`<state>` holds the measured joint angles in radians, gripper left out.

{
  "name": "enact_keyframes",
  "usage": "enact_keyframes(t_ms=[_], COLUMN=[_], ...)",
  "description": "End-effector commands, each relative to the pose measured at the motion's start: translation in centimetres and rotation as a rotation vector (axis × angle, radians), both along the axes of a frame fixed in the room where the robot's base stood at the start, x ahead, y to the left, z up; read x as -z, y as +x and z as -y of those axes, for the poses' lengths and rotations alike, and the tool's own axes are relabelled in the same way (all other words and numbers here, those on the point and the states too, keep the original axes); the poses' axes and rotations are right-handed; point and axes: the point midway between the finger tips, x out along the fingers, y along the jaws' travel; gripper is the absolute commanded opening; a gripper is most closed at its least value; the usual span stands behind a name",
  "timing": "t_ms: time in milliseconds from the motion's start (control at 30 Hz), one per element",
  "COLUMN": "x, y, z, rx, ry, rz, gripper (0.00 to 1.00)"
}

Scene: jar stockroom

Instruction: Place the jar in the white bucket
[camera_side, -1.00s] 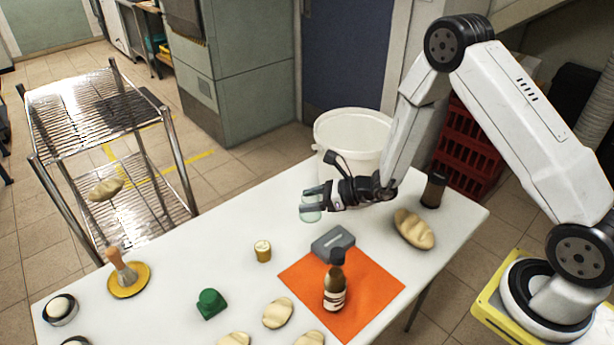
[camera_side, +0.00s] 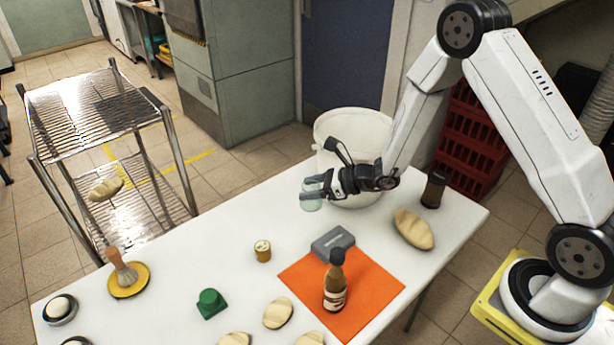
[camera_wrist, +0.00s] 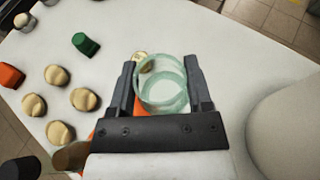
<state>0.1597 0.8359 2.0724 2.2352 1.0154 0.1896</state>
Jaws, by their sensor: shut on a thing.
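The jar (camera_side: 312,202) is pale green, clear glass. My gripper (camera_side: 311,190) is shut on it and holds it above the white table, left of the white bucket. In the wrist view the jar (camera_wrist: 163,82) sits between the two fingers of my gripper (camera_wrist: 166,85), its round rim facing the camera. The white bucket (camera_side: 335,125) stands at the table's far side, partly hidden behind my gripper and arm. Part of the bucket (camera_wrist: 290,120) shows at the right of the wrist view.
A bread loaf (camera_side: 414,229) and a dark jar-like container (camera_side: 433,190) are right of my gripper. A grey box (camera_side: 332,243) and a brown bottle (camera_side: 335,285) stand at an orange mat (camera_side: 375,292). A small tan cup (camera_side: 262,251) stands left. The table (camera_side: 220,240) is clear between them.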

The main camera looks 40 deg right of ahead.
Motion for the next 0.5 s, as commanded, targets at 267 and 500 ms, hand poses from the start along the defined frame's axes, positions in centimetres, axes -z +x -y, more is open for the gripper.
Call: enact_keyframes(t_ms=[267, 500], x=[-5.1, -9.3], y=[0.4, 0.0], z=[1.1, 2.1], rx=[0.080, 0.156], ry=[-0.015, -0.018], rz=[0.003, 0.004], gripper=[0.02, 0.02])
